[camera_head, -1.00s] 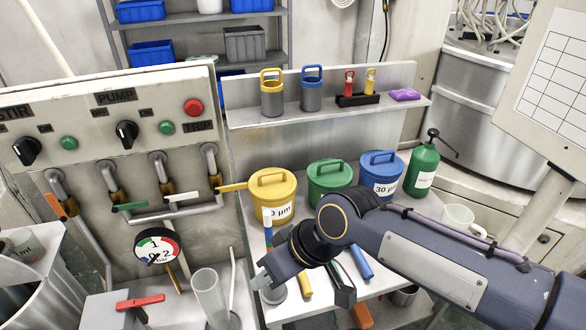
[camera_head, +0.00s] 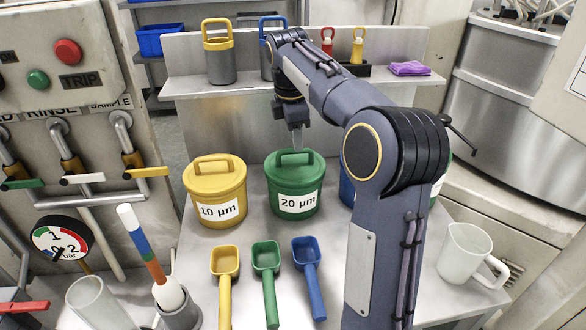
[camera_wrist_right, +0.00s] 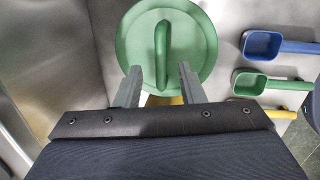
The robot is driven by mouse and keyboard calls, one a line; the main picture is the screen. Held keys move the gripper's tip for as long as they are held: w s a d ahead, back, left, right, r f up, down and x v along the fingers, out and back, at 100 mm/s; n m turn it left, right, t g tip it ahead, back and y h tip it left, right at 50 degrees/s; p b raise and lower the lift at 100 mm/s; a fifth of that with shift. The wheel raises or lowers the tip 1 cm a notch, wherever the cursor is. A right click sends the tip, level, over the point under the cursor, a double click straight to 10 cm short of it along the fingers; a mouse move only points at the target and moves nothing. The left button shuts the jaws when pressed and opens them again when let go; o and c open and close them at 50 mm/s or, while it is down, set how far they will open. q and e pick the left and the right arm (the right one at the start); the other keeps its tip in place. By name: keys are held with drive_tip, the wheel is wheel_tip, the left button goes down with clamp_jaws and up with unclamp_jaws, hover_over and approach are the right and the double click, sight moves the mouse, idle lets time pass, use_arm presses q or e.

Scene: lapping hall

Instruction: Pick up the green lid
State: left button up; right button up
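The green lid (camera_head: 296,168) sits on the green tub (camera_head: 295,203) marked 20 µm, between the yellow and blue tubs. It has a raised bar handle. In the right wrist view the lid (camera_wrist_right: 185,55) is seen from above, its handle upright in the picture. My right gripper (camera_head: 296,138) points down just above the lid's handle. Its two fingers (camera_wrist_right: 160,85) are apart in the right wrist view, with the near end of the handle in line with the gap between them. Nothing is held. My left gripper is not in view.
The yellow tub (camera_head: 214,195) is close on the left; my right arm largely hides the blue tub (camera_head: 347,185). Yellow, green (camera_head: 267,262) and blue scoops lie in front. A white jug (camera_head: 466,255) stands right. The shelf (camera_head: 190,84) with handled cylinders is behind.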

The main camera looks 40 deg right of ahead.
sight(295, 159)
drive_tip(key=f, duration=0.1)
drive_tip(key=f+b, duration=0.1)
drive_tip(key=f, duration=0.3)
drive_tip(key=shift+w+d+f, duration=0.2)
drive_tip(key=shift+w+f, duration=0.05)
drive_tip(key=shift+w, duration=0.05)
drive_tip(key=shift+c, duration=0.3)
clamp_jaws()
